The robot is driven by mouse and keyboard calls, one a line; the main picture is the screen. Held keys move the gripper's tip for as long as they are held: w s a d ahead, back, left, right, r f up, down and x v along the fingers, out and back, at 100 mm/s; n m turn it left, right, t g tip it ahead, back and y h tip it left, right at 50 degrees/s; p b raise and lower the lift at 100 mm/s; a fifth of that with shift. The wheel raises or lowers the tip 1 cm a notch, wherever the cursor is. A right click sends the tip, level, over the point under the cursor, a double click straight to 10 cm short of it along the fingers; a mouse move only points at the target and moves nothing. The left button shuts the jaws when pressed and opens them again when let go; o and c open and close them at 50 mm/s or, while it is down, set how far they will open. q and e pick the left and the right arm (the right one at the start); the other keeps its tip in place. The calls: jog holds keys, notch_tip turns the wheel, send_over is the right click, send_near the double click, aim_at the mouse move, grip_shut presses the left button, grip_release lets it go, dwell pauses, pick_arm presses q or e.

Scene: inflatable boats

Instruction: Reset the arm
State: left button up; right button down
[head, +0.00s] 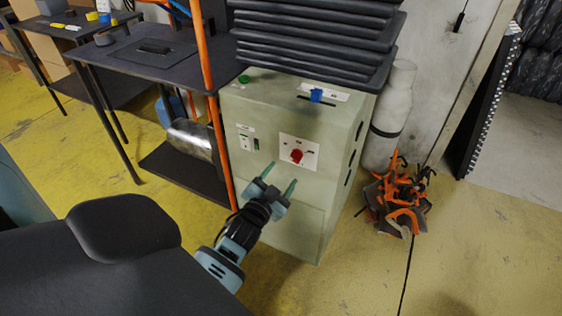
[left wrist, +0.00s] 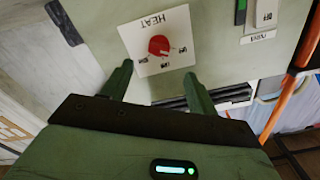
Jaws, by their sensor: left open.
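My left gripper (head: 272,185) is open, its two green fingers apart and nothing between them. It is in front of the pale green machine cabinet (head: 290,225), just below and left of a white panel with a red knob (head: 296,155). In the left wrist view the red knob (left wrist: 159,46) on its panel marked HEAT shows beyond the open fingers (left wrist: 160,84). The fingers look apart from the knob. My right gripper is in neither view.
A dark table (head: 150,55) stands left of the cabinet, with an orange pole (head: 207,90) between. A grey cylinder (head: 390,115) and a pile of orange and black items (head: 400,200) are at the right. Yellow floor (head: 480,250) is open at the lower right.

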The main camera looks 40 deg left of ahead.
pick_arm(q)
jog(key=shift+s, duration=0.4)
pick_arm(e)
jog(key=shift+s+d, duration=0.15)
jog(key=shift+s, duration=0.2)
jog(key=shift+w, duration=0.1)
